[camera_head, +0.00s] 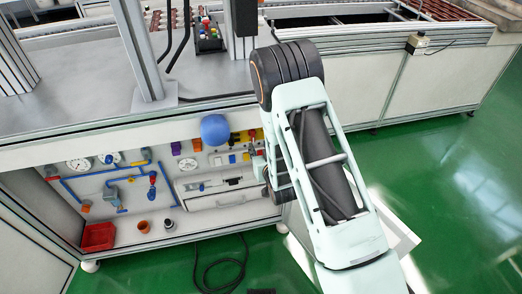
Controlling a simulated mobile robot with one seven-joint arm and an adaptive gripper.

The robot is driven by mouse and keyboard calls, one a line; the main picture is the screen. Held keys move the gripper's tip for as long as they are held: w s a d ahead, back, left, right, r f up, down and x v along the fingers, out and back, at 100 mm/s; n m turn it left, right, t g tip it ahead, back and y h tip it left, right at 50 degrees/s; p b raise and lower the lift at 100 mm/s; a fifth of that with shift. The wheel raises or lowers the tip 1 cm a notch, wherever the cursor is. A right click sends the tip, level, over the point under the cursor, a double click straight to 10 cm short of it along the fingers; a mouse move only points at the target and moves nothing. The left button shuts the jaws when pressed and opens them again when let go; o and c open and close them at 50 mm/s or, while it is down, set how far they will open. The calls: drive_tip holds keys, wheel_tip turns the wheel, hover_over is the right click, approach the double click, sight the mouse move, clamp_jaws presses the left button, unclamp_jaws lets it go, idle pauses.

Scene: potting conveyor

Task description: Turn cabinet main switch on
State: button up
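The open cabinet bay under the bench holds a panel of small coloured parts. A red and yellow part (252,135), possibly the main switch, is at the panel's right end, just left of my arm. It is too small to read its position. My arm reaches down in front of the bench and covers the panel's right edge. A small pale end piece, probably my gripper (259,163), shows beside the arm, close to the panel's right part. Its fingers cannot be made out, nor whether it touches anything.
A blue ball-shaped thing (215,130) is at the bay's upper edge. Blue pipes (85,175) and gauges (78,164) fill the left side. A red bin (98,237) stands low left. A black cable (222,262) lies on the green floor (455,175), which is clear at right.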

drive_tip(key=shift+v, duration=1.1)
